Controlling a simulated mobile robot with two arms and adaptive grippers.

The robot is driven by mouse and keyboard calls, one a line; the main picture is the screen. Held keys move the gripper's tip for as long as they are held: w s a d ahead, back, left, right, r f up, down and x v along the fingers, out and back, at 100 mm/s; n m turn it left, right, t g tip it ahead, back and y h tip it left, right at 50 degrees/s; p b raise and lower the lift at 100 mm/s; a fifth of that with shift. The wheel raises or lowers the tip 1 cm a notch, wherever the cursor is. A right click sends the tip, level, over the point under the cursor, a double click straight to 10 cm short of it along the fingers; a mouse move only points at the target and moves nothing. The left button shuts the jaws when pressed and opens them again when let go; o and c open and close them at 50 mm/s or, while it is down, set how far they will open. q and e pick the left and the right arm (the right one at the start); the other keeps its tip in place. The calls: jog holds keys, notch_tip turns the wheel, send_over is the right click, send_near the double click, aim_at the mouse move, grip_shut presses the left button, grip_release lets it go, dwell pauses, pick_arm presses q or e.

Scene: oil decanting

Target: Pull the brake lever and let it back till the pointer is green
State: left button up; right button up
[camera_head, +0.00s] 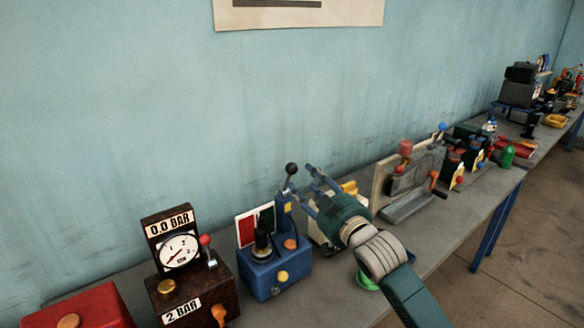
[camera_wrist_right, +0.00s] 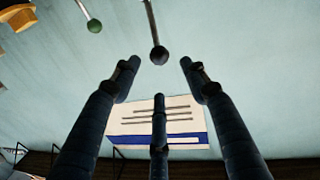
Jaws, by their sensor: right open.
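The brake lever (camera_head: 290,176) rises from a blue box (camera_head: 272,272) and ends in a dark ball knob (camera_head: 291,168). A plate with red and green fields (camera_head: 245,231) stands on the box; a dark part in front hides some of it, and I cannot make out the pointer. My right gripper (camera_head: 307,180) is open beside the lever, its fingers toward the knob. In the right wrist view a dark ball on a rod (camera_wrist_right: 159,55) shows between and beyond the open fingertips (camera_wrist_right: 160,74), with nothing gripped. My left gripper is out of view.
A gauge box (camera_head: 194,288) reading 0.0 BAR stands left of the blue box, and a red box (camera_head: 85,309) farther left. An upright board with levers (camera_head: 384,185) stands to the right. A green ball on a rod (camera_wrist_right: 95,26) shows in the wrist view. The front bench strip is mostly clear.

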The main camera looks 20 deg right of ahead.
aim_at(294, 171)
jog(key=w, duration=0.3)
jog(key=w+a+p, duration=0.1)
jog(key=w, duration=0.2)
jog(key=w+p, duration=0.1)
jog(key=w, duration=0.2)
jog(key=shift+w+a, duration=0.15)
jog(key=shift+a, duration=0.1)
jog(key=shift+f, duration=0.1)
jog(key=shift+c, duration=0.3)
grip_shut()
